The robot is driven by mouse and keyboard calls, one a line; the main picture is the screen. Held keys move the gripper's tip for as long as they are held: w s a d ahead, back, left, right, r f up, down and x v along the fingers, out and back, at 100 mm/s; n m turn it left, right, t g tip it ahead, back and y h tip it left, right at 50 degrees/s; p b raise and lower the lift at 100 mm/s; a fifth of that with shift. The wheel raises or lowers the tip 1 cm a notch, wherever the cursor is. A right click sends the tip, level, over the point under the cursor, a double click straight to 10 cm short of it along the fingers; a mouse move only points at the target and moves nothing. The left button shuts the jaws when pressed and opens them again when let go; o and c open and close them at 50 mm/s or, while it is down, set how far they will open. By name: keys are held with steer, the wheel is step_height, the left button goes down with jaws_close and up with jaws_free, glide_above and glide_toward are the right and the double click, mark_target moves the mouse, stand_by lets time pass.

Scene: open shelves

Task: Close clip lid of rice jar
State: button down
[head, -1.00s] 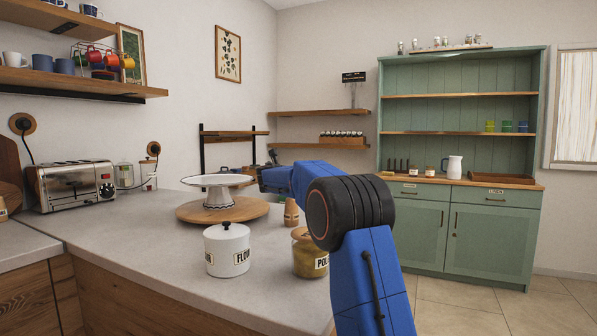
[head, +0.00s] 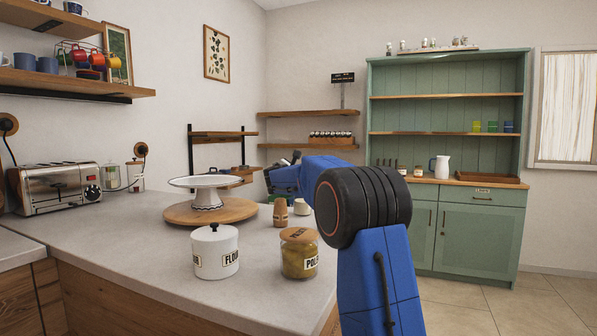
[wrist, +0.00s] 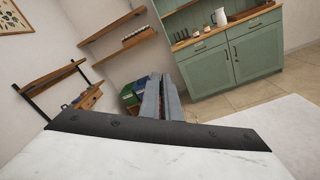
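No jar that I can read as the rice jar shows. Near the toaster stands a clear glass jar (head: 113,177) with a lid, and beside it a smaller jar (head: 136,176); their labels and clips are too small to tell. My gripper (head: 283,180) reaches over the counter's far side, partly hidden behind my arm. In the wrist view my gripper (wrist: 162,98) shows two blue-grey fingers close together past a dark bar, with nothing visible held.
On the counter (head: 130,245) stand a white flour canister (head: 215,252), a polenta jar (head: 299,257) with a wooden lid and a white cake stand (head: 207,184) on a round board. A toaster (head: 55,187) stands left. A green dresser (head: 450,235) stands beyond open floor.

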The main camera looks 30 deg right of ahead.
steer(key=s+d+m, duration=0.1)
steer(key=m, duration=0.1)
steer(key=s+f+m, duration=0.1)
steer(key=shift+d+f+m, duration=0.15)
steer(key=shift+d+m, duration=0.2)
steer(key=shift+m, duration=0.05)
step_height(320, 180, down, 6)
steer(key=s+d+m, duration=0.2)
steer(key=m, duration=0.4)
steer(key=shift+s+r+m, duration=0.25)
steer(key=shift+s+m, duration=0.05)
steer(key=shift+m, duration=0.1)
steer(key=shift+d, duration=0.1)
steer(key=c, duration=2)
jaws_free()
steer(key=v, duration=1.2)
